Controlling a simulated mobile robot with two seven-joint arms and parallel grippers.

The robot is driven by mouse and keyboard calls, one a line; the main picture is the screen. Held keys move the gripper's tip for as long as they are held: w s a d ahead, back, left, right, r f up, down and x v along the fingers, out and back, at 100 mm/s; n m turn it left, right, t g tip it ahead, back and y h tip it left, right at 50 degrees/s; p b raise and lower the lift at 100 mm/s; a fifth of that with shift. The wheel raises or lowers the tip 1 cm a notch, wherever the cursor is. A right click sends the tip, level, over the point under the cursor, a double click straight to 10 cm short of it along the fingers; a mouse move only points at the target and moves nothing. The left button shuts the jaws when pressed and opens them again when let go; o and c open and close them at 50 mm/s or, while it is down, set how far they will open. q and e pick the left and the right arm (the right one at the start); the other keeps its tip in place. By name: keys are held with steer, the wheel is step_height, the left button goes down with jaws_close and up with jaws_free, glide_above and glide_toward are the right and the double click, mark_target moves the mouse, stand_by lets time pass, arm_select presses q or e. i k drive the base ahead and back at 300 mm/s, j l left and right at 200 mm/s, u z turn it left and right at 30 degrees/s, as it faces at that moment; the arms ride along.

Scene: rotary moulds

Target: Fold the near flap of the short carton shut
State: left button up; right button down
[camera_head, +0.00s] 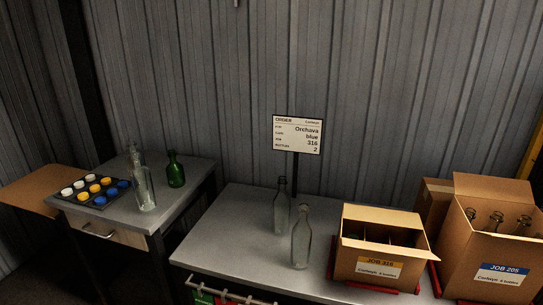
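The short carton (348,262) stands at the right part of the grey table, in a red holder, with a yellow "JOB 316" label on its front. Its top is partly open, and dark bottle shapes show in the gap. A pale far flap (383,216) lies along the back of the opening. A pale strip, seemingly the near flap (385,248), runs along the front edge; I cannot tell its exact angle. Neither of my grippers is in view.
A taller carton (482,262) labelled "JOB 205" stands close on the right, open, with several clear bottles. Two clear bottles (301,240) stand left of the short carton. An order sign (297,134) rises behind. A side table at left holds a cap tray (110,199) and bottles.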

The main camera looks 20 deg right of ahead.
mark_target(372, 247)
steer(key=z, duration=1.05)
